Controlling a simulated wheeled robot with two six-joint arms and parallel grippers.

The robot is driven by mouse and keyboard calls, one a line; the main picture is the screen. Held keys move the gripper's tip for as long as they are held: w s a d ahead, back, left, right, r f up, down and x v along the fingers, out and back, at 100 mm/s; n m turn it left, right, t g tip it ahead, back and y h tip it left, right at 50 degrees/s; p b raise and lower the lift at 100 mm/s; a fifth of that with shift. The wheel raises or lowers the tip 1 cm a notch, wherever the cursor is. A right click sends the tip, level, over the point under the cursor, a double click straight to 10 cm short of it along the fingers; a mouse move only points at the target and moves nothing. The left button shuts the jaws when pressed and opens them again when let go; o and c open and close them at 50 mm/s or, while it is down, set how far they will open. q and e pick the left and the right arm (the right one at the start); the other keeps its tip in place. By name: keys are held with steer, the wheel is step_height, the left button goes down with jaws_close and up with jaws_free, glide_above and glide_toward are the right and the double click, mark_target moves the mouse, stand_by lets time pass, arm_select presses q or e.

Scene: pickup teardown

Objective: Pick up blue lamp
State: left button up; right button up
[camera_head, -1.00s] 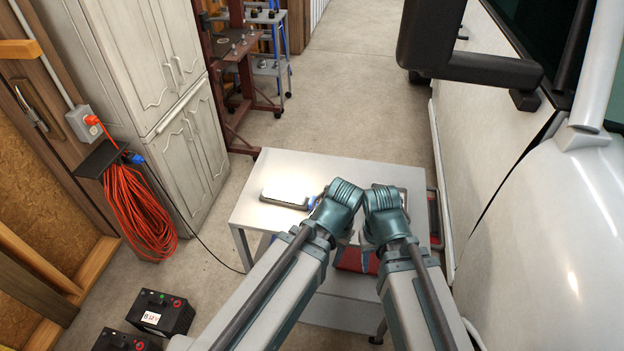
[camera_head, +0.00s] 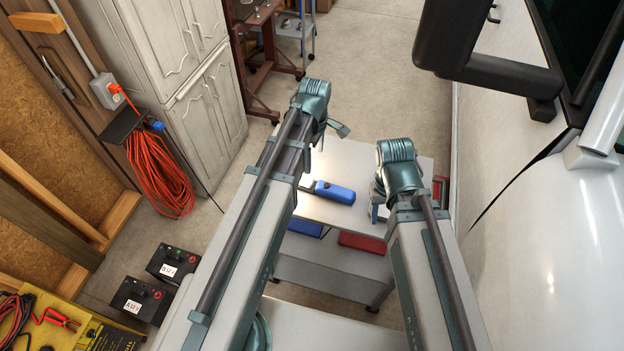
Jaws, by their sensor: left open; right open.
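The blue lamp (camera_head: 336,192) lies on the light-grey top of the cart (camera_head: 327,214), with its blue body showing. Its left end is partly hidden behind my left arm. My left gripper (camera_head: 337,130) is open and empty, above and beyond the lamp near the cart's far side. My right gripper (camera_head: 379,207) is to the right of the lamp, over the cart's right side. It is open, but its fingers are partly hidden by its own wrist. Neither gripper touches the lamp.
A white vehicle (camera_head: 520,230) with a black mirror (camera_head: 490,65) stands close on the right. Cabinets (camera_head: 200,100) stand at left. Black batteries (camera_head: 141,298) lie lower left.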

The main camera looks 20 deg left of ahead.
mark_target(312, 181)
arm_select(q)
steer(key=shift+w+a+n, duration=0.1)
steer(key=shift+a+n, duration=0.05)
steer(key=shift+n, duration=0.15)
step_height(312, 181, down, 9)
steer(key=b, duration=0.8)
steer(key=shift+r+b, duration=0.2)
steer(key=shift+b, duration=0.2)
step_height(312, 181, down, 5)
steer(key=b, duration=0.5)
steer(key=shift+a+f, duration=0.1)
steer(key=shift+a, duration=0.05)
jaws_close()
